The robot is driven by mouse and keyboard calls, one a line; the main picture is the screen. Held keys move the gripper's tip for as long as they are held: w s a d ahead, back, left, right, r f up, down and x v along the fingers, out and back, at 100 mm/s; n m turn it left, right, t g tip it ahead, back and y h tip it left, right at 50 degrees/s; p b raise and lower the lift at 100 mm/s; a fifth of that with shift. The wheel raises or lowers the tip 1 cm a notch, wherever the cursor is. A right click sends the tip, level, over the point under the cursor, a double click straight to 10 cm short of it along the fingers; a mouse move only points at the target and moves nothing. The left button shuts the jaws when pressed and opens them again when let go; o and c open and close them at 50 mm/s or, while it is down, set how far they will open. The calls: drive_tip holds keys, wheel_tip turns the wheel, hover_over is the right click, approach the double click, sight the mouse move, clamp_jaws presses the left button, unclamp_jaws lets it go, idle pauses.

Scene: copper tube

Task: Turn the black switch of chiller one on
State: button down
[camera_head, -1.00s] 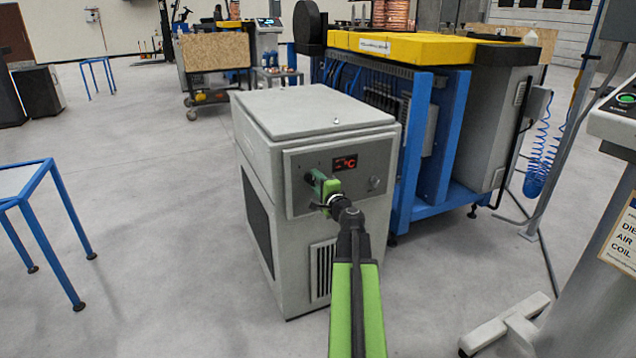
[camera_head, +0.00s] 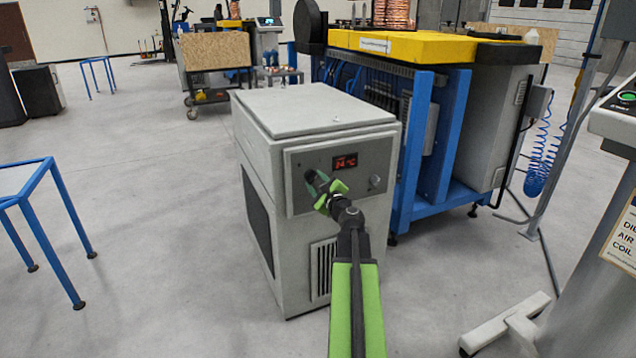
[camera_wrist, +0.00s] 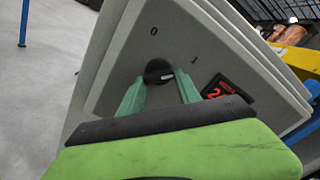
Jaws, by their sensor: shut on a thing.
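Chiller one (camera_head: 330,225) is a grey box with a sloped front panel. Its black switch (camera_wrist: 156,69) is a round knob with a white mark, which lies on its right side in the wrist view, roughly toward the "1" side. The labels "0" (camera_wrist: 153,30) and "1" (camera_wrist: 193,61) show above and to the right of it. My gripper (camera_head: 316,179) is at the panel, with its two green fingers (camera_wrist: 160,85) on either side of the switch, shut on it. In the head view the fingers mostly hide the switch.
A red display (camera_head: 345,162) reading 24 °C and a small round lock (camera_head: 375,181) sit right of the switch. A blue-framed machine (camera_head: 430,140) stands close behind on the right. A blue table (camera_head: 40,190) is on the left, with clear floor between.

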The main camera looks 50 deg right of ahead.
idle(0.6)
drive_tip(key=c, duration=0.8)
unclamp_jaws()
drive_tip(key=shift+c, duration=0.2)
